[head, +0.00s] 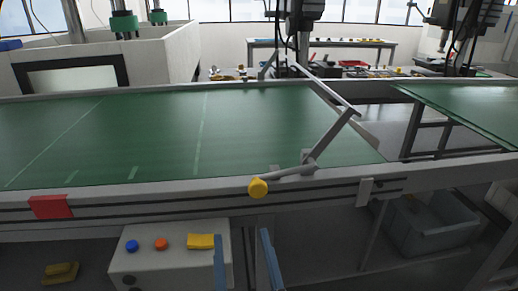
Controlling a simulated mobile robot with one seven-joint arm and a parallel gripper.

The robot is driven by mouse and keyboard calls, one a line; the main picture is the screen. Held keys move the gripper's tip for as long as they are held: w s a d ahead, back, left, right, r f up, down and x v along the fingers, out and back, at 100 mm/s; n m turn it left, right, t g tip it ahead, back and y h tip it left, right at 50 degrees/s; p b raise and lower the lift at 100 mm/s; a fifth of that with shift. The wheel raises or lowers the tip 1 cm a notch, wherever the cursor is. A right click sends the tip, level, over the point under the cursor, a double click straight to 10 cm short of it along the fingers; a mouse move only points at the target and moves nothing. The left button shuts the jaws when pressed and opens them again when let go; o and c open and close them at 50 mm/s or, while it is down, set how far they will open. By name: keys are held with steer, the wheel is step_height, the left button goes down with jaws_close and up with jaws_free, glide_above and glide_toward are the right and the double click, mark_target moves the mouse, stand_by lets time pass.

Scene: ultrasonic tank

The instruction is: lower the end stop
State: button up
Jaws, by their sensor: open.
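The end stop (332,92) is a grey bar across the right end of the green conveyor belt (120,130). It stands raised above the belt on a slanted arm (330,138) at the near rail. A grey lever runs left from the foot of that arm to a yellow knob (258,187) on the near rail. My gripper (243,235) shows as two blue fingers at the bottom middle. It is open and empty, and appears below the yellow knob in the picture, apart from it.
A red block (51,207) sits on the near rail at left. A control box (170,262) with blue and orange buttons and a yellow piece stands below the rail. A grey crate (430,222) is under the right side. A second green belt (470,108) lies beyond a gap.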

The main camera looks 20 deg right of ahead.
mark_target(258, 193)
steer(key=s+d+r+g+p, duration=0.2)
steer(key=s+d+p, duration=0.15)
steer(key=p, duration=0.45)
steer(key=x, duration=1.2)
steer(key=shift+a, duration=0.15)
jaws_close()
stand_by(1.0)
